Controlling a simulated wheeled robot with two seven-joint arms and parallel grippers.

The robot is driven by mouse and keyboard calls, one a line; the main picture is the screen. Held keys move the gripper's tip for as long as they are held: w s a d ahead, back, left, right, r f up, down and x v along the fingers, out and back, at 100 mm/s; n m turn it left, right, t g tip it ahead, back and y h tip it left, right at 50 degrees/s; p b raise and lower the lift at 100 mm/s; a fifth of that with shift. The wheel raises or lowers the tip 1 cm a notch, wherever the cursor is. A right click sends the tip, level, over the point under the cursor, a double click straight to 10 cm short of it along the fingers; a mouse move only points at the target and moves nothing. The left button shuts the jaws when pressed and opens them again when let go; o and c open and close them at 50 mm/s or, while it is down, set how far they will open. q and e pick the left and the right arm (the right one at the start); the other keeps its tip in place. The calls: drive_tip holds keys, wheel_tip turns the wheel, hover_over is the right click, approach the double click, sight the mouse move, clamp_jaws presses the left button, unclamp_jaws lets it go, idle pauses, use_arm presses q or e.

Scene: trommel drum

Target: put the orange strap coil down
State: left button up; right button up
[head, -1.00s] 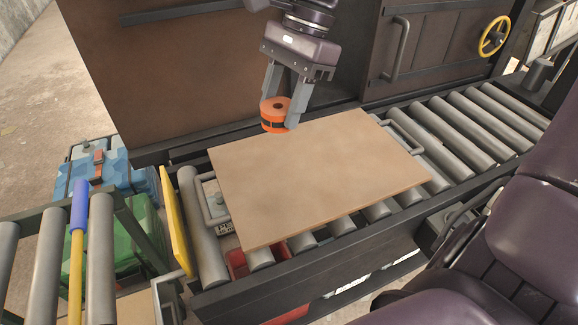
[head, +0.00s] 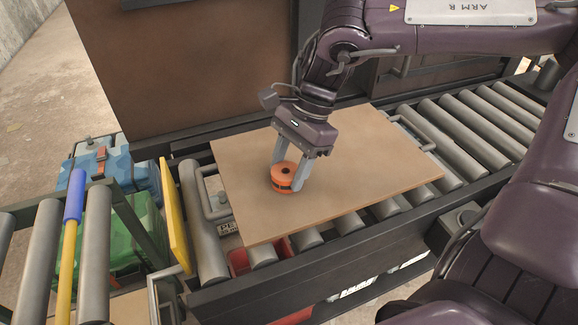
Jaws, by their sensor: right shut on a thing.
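The orange strap coil (head: 283,174) is a short round roll with a dark band and a dark centre hole. It is upright on its flat side, over the tan board (head: 370,185), left of the board's middle. My right gripper (head: 291,178) comes down from above and is shut on the coil, one finger on each side. The coil looks to be at the board's surface, but I cannot tell whether its underside touches. My left gripper is not in view.
The board lies across a roller conveyor (head: 470,125) with metal handles at both ends. A yellow plate (head: 173,215) stands at the left. Blue (head: 140,165) and green (head: 125,235) boxes sit at the left, and a red bin (head: 240,262) shows below the rollers. The board around the coil is clear.

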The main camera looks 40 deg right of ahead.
drive_tip(key=shift+r, duration=0.1)
drive_tip(key=o, duration=1)
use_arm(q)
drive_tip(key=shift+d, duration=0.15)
use_arm(e)
drive_tip(key=shift+o, duration=0.2)
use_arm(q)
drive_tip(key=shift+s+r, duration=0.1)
use_arm(e)
drive_tip(key=shift+r, duration=0.2)
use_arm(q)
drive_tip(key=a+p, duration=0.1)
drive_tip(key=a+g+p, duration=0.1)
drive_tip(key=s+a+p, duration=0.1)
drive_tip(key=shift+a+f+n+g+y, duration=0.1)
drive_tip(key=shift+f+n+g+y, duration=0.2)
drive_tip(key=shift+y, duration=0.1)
use_arm(e)
drive_tip(key=v, duration=1.1)
drive_tip(key=shift+d+r, duration=0.15)
drive_tip(key=shift+r, duration=0.2)
